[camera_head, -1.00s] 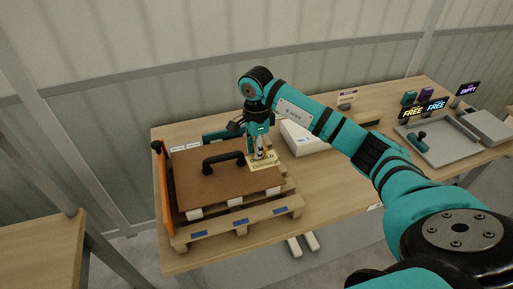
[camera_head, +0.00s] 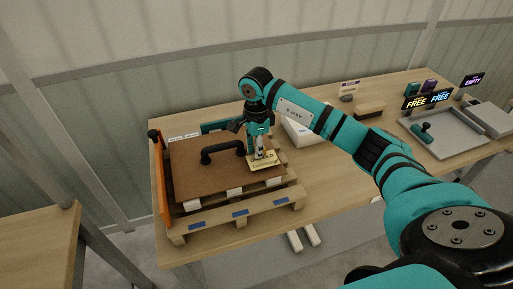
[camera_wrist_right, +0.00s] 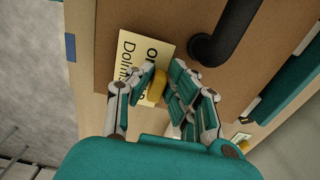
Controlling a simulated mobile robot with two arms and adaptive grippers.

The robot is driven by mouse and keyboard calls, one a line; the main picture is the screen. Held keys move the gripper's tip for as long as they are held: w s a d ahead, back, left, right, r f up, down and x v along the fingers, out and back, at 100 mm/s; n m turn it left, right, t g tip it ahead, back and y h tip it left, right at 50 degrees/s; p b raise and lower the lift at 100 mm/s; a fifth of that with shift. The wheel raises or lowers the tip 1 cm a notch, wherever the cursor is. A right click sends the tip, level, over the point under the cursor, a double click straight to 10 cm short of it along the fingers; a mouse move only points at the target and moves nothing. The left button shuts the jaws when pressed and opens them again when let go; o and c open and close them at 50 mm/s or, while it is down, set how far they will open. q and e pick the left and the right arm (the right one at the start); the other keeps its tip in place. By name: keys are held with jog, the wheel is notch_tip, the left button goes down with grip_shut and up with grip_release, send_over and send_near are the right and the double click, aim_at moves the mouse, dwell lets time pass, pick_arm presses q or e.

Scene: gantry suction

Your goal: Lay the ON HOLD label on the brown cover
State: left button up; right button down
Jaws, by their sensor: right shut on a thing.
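The ON HOLD label (camera_head: 264,163) is a pale yellow card with dark lettering. It is at the right part of the brown cover (camera_head: 200,175), beside the cover's black handle (camera_head: 222,150). My right gripper (camera_head: 258,155) points down and is shut on the label's small yellow grip. In the right wrist view the label (camera_wrist_right: 128,60) lies over the brown cover (camera_wrist_right: 160,18), next to the handle (camera_wrist_right: 215,42), with my fingers (camera_wrist_right: 160,88) around the yellow grip. I cannot tell whether the card touches the cover. My left gripper is out of view.
The cover rests on a wooden pallet (camera_head: 240,219) with an orange panel (camera_head: 160,180) at its left. A white box (camera_head: 300,131) stands behind and to the right. A grey tray (camera_head: 440,140) and FREE signs are at the far right. The table's middle is clear.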

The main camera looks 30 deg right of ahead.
jog(key=shift+f+b, duration=0.45)
jog(key=shift+f, duration=0.1)
jog(key=c, duration=1.2)
grip_release()
